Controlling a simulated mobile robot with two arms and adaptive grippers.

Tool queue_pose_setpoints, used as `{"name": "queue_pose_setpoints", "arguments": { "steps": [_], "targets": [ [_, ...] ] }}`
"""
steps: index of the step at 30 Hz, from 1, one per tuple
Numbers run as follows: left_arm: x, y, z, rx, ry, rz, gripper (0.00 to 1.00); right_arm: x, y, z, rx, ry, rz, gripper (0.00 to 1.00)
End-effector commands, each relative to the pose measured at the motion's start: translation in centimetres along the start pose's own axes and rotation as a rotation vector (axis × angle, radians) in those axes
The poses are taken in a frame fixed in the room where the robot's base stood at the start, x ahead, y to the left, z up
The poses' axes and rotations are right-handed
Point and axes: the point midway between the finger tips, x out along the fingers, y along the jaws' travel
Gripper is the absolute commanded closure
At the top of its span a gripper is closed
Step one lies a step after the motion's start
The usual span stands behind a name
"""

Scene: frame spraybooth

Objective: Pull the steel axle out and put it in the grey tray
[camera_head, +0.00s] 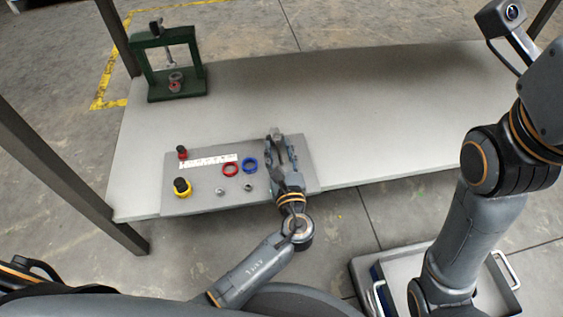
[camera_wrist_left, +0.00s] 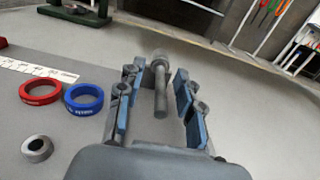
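The steel axle (camera_wrist_left: 161,92) shows in the left wrist view as a grey pin with a wider end. It lies between my left gripper's fingers (camera_wrist_left: 158,95), with gaps to both blue-grey pads. I cannot tell whether it stands or lies flat, or what it sits in. In the head view my left gripper (camera_head: 280,150) is over the right part of a grey board (camera_head: 210,203) and hides most of the axle. A grey open tray with pale handles (camera_head: 358,268) is at the lower right, partly hidden by my right arm. My right gripper is out of view.
On the board are a red ring (camera_head: 230,170), a blue ring (camera_head: 250,165), a white ruler (camera_head: 208,161), small metal collars (camera_head: 221,191), a red-based knob (camera_head: 182,153) and a yellow-based knob (camera_head: 182,188). A green press frame (camera_head: 177,95) stands at the table's back left. The table's right side (camera_head: 390,120) is clear.

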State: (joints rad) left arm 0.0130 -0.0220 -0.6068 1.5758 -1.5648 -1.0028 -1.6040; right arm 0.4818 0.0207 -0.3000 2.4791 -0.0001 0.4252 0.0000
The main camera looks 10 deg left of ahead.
Motion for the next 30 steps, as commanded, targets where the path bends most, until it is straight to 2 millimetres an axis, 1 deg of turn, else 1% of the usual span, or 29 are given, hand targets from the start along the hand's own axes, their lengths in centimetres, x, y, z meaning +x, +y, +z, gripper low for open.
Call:
{"name": "queue_pose_setpoints", "arguments": {
  "steps": [8, 9, 11, 12, 14, 18, 19, 20, 30],
  "targets": [
    [0.19, 0.01, -0.01, 0.0, 0.001, 0.0, 0.64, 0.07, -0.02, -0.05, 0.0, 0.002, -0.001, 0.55],
    [0.18, 0.01, -0.01, 0.0, 0.001, 0.0, 0.68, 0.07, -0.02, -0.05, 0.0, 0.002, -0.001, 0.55],
    [0.17, 0.01, -0.01, 0.0, 0.001, 0.0, 0.8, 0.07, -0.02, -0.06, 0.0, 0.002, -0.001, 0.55],
    [0.17, 0.01, -0.01, 0.0, 0.001, 0.0, 0.88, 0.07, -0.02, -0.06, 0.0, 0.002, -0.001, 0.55],
    [0.17, 0.01, -0.01, 0.0, 0.001, 0.0, 1.0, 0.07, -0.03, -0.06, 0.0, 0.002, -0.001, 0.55],
    [0.16, 0.02, -0.02, 0.0, 0.001, 0.0, 1.0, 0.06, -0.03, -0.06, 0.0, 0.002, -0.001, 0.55],
    [0.16, 0.02, -0.02, 0.0, 0.001, 0.0, 0.97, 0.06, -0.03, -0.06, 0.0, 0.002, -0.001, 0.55],
    [0.15, 0.02, -0.02, 0.0, 0.001, 0.0, 1.0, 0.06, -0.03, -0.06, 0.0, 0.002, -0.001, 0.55],
    [0.02, 0.02, -0.03, 0.0, 0.001, 0.0, 1.0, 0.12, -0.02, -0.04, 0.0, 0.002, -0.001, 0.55]
  ]
}}
